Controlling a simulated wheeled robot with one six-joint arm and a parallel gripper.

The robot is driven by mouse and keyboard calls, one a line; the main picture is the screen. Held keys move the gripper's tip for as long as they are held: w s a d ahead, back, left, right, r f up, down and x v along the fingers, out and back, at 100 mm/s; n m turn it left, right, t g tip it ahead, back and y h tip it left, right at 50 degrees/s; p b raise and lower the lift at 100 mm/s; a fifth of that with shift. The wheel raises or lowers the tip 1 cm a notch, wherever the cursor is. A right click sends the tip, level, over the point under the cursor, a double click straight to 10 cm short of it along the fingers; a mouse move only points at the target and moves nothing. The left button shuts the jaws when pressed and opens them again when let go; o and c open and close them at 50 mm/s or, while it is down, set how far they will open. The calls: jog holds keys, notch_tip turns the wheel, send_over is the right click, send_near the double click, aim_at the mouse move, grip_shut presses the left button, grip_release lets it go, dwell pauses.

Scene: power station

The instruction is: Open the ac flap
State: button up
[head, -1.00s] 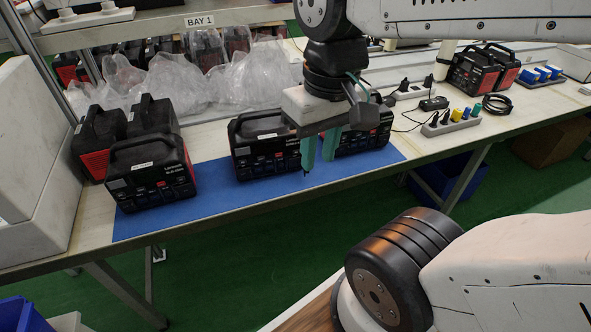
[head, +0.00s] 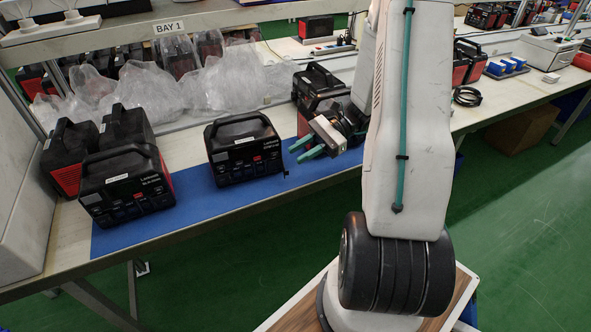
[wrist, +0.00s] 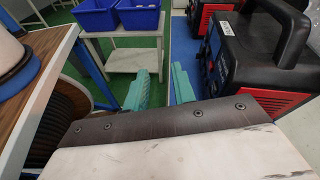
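A black power station (head: 240,150) with a top handle and a small red mark on its front stands on the blue mat (head: 190,212). Another power station (head: 318,88) stands to its right, partly hidden by my arm. No AC flap can be made out clearly on the fronts at this size. My gripper (head: 298,150) has two teal fingers held apart with nothing between them. It points left, in front of the right station and to the right of the middle one. In the wrist view, the fingers (wrist: 160,88) are apart, with a red-and-black station (wrist: 245,62) close on the right.
More power stations (head: 126,186) stand at the left of the bench. Clear plastic bags (head: 160,90) lie behind. Blue bins (wrist: 138,14) sit on a small table in the wrist view. The front strip of the mat is clear.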

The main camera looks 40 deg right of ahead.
jog(key=d+f+m+t, duration=0.2)
jog(key=f, duration=0.1)
jog(key=d+f+m+t, duration=0.2)
jog(key=f, duration=0.1)
jog(key=s+d+f+m+t, duration=0.1)
jog(key=d+f+m+t, duration=0.1)
jog(key=d+f, duration=0.1)
jog(key=shift+f, duration=0.1)
jog(key=shift+a+f+t, duration=0.1)
jog(key=shift+a+t, duration=0.05)
jog(key=shift+t, duration=0.15)
jog(key=x, duration=0.7)
jog(key=shift+a, duration=0.15)
jog(key=shift+w+y, duration=0.1)
jog(key=shift+y, duration=0.2)
grip_shut()
